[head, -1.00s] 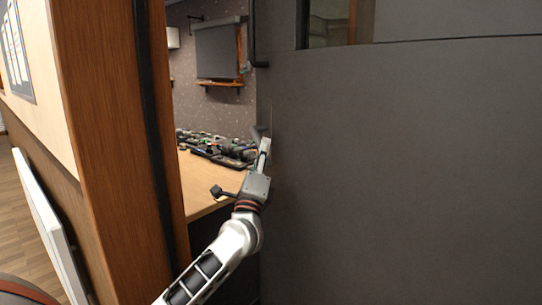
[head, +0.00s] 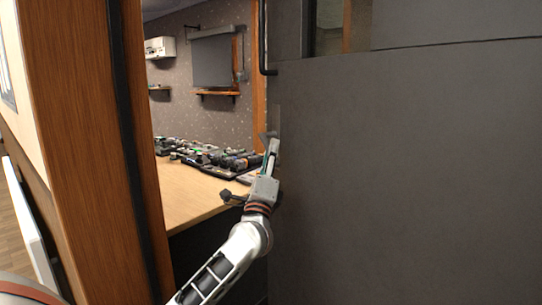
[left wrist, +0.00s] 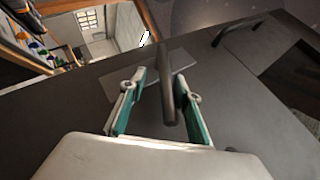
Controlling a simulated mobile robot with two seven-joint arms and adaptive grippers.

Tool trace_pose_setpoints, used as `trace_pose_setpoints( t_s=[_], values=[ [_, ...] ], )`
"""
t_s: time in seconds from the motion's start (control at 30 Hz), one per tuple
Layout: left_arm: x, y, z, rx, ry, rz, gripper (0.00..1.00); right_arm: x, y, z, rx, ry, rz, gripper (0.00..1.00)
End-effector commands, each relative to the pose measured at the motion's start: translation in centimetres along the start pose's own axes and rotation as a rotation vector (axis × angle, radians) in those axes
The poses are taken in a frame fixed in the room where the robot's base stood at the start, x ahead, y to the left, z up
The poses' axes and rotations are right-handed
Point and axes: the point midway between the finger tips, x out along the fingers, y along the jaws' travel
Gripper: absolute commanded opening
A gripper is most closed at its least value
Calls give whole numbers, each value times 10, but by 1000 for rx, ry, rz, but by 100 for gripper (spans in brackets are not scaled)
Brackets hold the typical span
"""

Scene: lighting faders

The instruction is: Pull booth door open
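The dark grey booth door (head: 410,170) fills the right of the head view and stands partly open, with a gap between its left edge and the wooden frame (head: 70,130). My left gripper (head: 272,146) is at the door's left edge, by the handle. In the left wrist view, the dark bar handle (left wrist: 168,88) on its grey plate lies between the two fingers of my left gripper (left wrist: 160,92). It is close to the right finger, with a clear gap to the left finger. The fingers are apart. My right gripper is out of view.
Through the gap, a wooden desk (head: 190,190) carries several dark control devices (head: 205,155). A screen (head: 213,60) hangs on the far wall. The frame stands left of my left arm. A black bar (head: 263,40) is fixed to the door higher up.

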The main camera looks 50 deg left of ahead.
Motion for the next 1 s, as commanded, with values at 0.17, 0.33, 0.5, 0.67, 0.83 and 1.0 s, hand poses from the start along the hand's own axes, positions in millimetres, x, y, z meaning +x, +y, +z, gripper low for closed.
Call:
trace_pose_setpoints(
  t_s=[0.17,0.33,0.5,0.67,0.83,1.0],
  values=[
    [-5,5,-2,1,4,7,30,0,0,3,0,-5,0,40],
    [-28,5,-3,0,6,9,30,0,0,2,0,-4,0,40],
    [-64,4,-2,0,6,8,30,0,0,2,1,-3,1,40],
    [-94,3,-1,0,4,7,30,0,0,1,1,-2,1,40],
    [-114,1,0,1,2,2,30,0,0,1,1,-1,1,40],
    [-121,0,0,0,0,2,30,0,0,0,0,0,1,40]
  ],
)
